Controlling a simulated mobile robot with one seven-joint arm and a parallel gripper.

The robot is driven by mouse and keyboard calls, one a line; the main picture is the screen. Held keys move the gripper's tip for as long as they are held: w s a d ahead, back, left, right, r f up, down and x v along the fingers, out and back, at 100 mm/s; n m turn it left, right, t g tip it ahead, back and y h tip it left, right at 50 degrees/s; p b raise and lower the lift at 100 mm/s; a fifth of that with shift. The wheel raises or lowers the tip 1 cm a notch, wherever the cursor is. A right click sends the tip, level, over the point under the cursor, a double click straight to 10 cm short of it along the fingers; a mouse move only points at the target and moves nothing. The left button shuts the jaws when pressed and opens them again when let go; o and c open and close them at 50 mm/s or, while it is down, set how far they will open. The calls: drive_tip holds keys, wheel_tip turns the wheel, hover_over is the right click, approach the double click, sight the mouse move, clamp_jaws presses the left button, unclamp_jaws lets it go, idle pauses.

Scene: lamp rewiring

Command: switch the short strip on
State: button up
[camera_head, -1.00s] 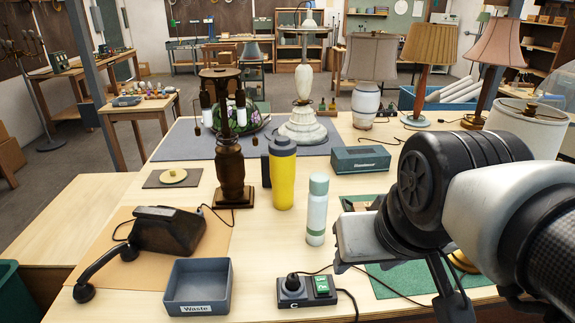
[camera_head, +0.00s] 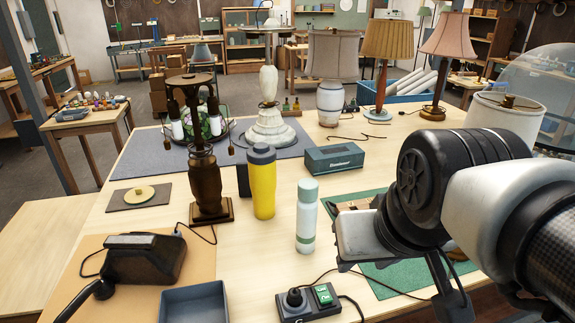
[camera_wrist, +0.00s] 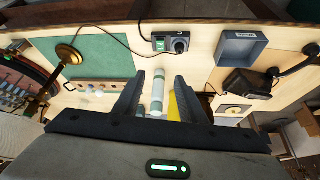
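The short strip (camera_head: 309,304) lies near the front edge of the table. It is a dark block with one round socket, a black plug in it, and a green switch (camera_head: 323,294). I cannot tell the switch's position. The strip also shows upside down in the wrist view (camera_wrist: 158,35), with the green switch left of the plug. My gripper (camera_wrist: 161,78) is open and empty, its two dark fingers spread well apart. It is away from the strip, with the pale green bottle (camera_wrist: 158,88) seen between the fingers. In the head view my arm is right of the strip.
A yellow tumbler (camera_head: 263,185) and the pale green bottle (camera_head: 306,218) stand behind the strip. Cords run from the strip. A green mat (camera_head: 388,283) lies right.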

drive_tip(key=shift+w+f, duration=0.25)
drive_tip(key=c, duration=0.3)
drive_tip(key=shift+n+g, duration=0.5)
drive_tip(key=shift+g, duration=0.2)
drive_tip(key=w+f+b, duration=0.3)
drive_tip(key=w+f, duration=0.3)
drive_tip(key=w, duration=0.1)
drive_tip(key=shift+f, duration=0.3)
clamp_jaws()
drive_tip(key=w+f+n+g+b, duration=0.1)
drive_tip(key=w+f+b, duration=0.2)
drive_tip(key=w+f, duration=0.4)
drive_tip(key=x, duration=0.3)
drive_tip(key=shift+s+d+f, duration=0.2)
drive_tip(key=shift+f, duration=0.2)
